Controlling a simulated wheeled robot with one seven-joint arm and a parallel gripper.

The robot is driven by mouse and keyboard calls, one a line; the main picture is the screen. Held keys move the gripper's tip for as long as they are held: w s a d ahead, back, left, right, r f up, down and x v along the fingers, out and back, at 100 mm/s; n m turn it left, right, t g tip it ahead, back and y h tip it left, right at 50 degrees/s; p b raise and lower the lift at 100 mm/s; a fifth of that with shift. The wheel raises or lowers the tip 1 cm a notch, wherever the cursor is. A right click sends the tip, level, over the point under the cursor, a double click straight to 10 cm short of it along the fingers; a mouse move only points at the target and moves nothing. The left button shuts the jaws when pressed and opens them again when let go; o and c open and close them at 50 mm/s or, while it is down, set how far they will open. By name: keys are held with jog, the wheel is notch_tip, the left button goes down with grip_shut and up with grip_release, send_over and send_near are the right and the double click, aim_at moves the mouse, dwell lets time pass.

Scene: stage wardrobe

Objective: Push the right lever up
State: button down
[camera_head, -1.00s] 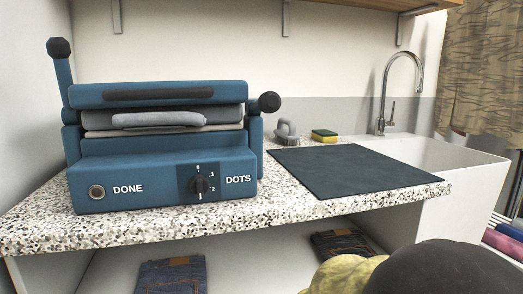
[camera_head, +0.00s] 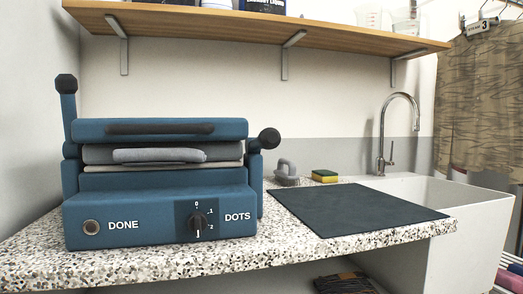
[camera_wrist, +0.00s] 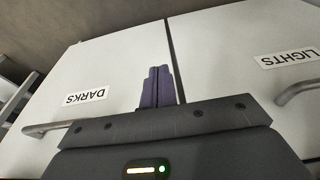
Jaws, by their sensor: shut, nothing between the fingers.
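The blue press (camera_head: 160,218) stands on the speckled counter at the left, with DONE and DOTS on its front. Its right lever (camera_head: 268,139) has a black knob and is angled low, its knob beside the upper plate. The left lever (camera_head: 68,108) stands upright, its black knob at the top. Folded grey cloth shows between the plates. My gripper (camera_wrist: 158,72) shows only in the wrist view, its purple fingers together and empty. It faces white doors labelled DARKS and LIGHTS, away from the lever. The lower part of the right lever is partly hidden by the press.
A dark mat (camera_head: 350,208) lies on the counter (camera_head: 130,270) right of the press. A grey iron-like object (camera_head: 286,174) and a sponge (camera_head: 325,176) sit behind it. A sink with a tap (camera_head: 384,150) is at the right. A wooden shelf (camera_head: 240,27) hangs above.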

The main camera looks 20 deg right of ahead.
jog(key=shift+r, duration=0.1)
jog(key=w+p+v, duration=0.2)
jog(key=p+v, duration=0.7)
jog(key=w+r+p+v, duration=0.1)
jog(key=w+p+v, duration=0.1)
jog(key=p+v, duration=0.6)
jog(key=shift+r+p, duration=0.3)
jog(key=shift+p, duration=0.4)
jog(key=shift+s, duration=0.1)
